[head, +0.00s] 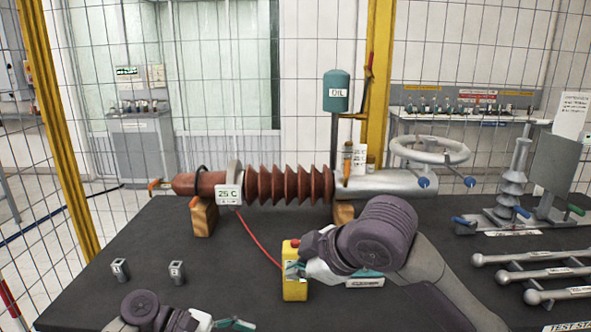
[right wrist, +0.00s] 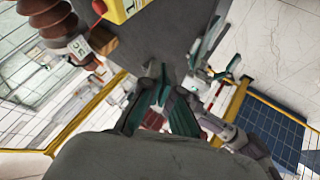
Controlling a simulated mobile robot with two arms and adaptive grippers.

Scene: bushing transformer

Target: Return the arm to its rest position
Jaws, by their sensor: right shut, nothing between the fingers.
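My right arm comes in from the right over the black table (head: 140,232). Its right gripper (head: 295,268) is shut and empty, in front of or beside a yellow box with a red top (head: 295,288); I cannot tell if they touch. In the right wrist view the right gripper (right wrist: 165,92) shows its teal fingers close together, and the yellow box (right wrist: 122,8) is at the top edge, apart from the fingertips. My left gripper (head: 236,323) is low at the front edge of the head view, partly cut off, with nothing seen in it.
A brown ribbed bushing (head: 290,186) lies on wooden blocks (head: 204,217) with a 25 C display (head: 229,194). A red cable (head: 258,242) runs to the yellow box. Two small metal blocks (head: 120,270) stand left. Metal bars (head: 530,256) and an insulator stand (head: 512,185) are at right.

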